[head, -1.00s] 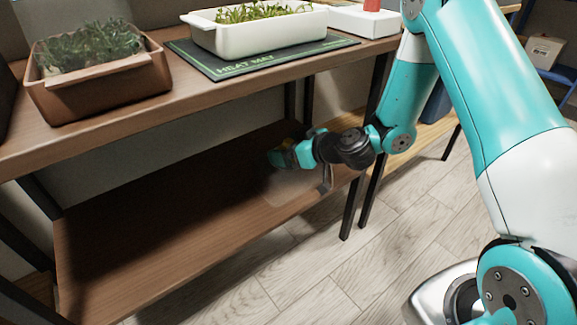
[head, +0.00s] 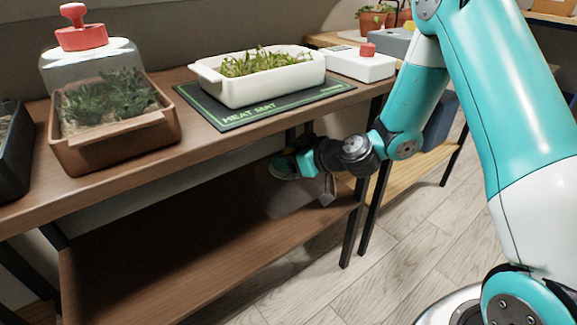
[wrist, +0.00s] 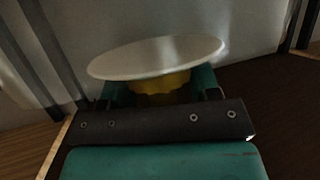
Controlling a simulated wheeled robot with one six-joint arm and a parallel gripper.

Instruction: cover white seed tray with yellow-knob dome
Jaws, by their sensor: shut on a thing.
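The white seed tray (head: 262,92), full of green seedlings, stands uncovered on the black heat mat (head: 232,118) on the upper shelf. My gripper (head: 282,168) is below the shelf's front edge, in the space above the lower shelf. It is shut on the yellow knob (wrist: 160,83) of the clear dome (head: 284,197). A pale disc tops the knob in the wrist view. The dome hangs under the gripper, faint and see-through, and seems clear of the lower shelf. Its rim is hard to make out.
A brown tray of plants (head: 118,140) stands left of the mat. Behind it is a clear dome with a red knob (head: 80,35). A white box with a red top (head: 360,65) stands right of the mat. The lower shelf (head: 190,250) is bare.

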